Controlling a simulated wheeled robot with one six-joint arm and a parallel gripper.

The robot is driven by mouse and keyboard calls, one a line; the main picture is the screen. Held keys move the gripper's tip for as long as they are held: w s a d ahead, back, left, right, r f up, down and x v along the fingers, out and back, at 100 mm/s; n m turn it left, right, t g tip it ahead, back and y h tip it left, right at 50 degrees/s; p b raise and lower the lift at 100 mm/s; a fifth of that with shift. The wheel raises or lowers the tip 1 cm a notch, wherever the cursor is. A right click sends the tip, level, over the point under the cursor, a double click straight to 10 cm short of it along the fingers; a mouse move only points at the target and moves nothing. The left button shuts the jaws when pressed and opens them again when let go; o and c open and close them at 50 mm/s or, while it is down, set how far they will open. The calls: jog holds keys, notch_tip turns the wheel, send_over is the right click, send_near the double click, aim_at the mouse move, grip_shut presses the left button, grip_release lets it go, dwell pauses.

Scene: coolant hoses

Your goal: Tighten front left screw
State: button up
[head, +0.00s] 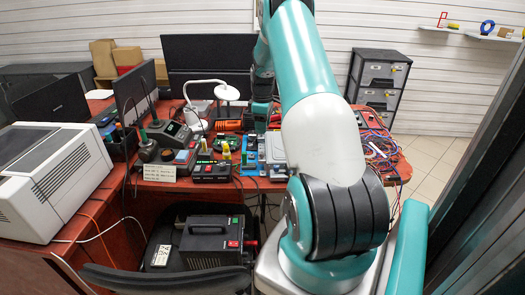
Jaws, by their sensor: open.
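My gripper (262,128) points down over the cluttered red desk, at the end of my teal arm. It is small in the head view, and its fingers are hard to make out; it is open. Just below and to the right of it is a light grey and blue flat unit (275,150). No screw can be made out at this size, so I cannot tell where the front left screw is. My arm hides part of the desk to the right of the unit. I cannot tell whether the gripper touches anything.
A black box with buttons (211,171), a green circuit board (226,143) and an orange-handled tool (228,125) lie left of my gripper. A white lamp (205,90) stands behind. Loose cables (380,150) cover the right end. A white printer (50,180) fills the left.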

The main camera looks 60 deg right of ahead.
aim_at(263, 153)
notch_tip(263, 153, down, 12)
jog(key=shift+r+p, duration=0.15)
jog(key=shift+p, duration=0.75)
grip_shut()
